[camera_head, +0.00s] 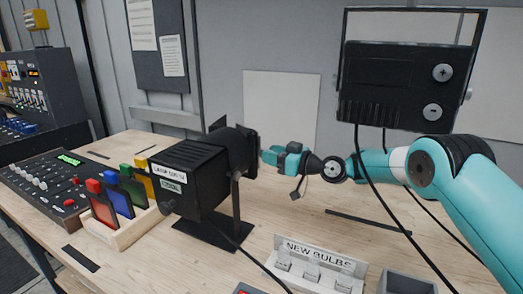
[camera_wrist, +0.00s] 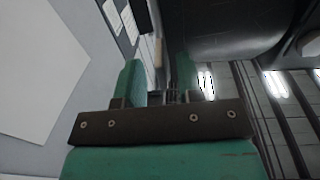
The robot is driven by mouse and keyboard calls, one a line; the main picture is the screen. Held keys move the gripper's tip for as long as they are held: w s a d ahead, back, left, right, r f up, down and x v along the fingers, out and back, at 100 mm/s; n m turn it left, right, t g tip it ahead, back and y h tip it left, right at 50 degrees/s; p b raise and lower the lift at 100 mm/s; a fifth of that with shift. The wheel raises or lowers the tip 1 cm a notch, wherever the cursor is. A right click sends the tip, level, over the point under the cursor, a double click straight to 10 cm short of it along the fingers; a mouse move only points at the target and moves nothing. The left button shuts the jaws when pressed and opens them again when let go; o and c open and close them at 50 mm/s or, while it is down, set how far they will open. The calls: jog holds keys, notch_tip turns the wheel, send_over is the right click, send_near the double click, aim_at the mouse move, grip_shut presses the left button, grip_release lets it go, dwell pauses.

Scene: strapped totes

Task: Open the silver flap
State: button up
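A black lamp (camera_head: 205,170) with a white label stands on a black foot on the wooden table in the head view. Dark plates (camera_head: 252,145) show at its front end; I cannot make out a silver flap in either view. My gripper (camera_head: 268,157) is just right of that front end, pointing left at it; whether it touches is unclear. In the wrist view, my gripper's two teal fingers (camera_wrist: 162,78) stand apart with a narrow gap, and nothing clear is held between them. A large dark rounded body (camera_wrist: 225,30) lies close beside the right finger.
A black floodlight (camera_head: 405,85) hangs in a frame at upper right, its cables dropping near my arm. A rack of coloured filters (camera_head: 120,205) and a mixing desk (camera_head: 50,180) stand left. A "NEW BULBS" holder (camera_head: 315,265) is at the front. The table right of the lamp is mostly clear.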

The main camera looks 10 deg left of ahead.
jog(key=shift+a, duration=0.25)
grip_shut()
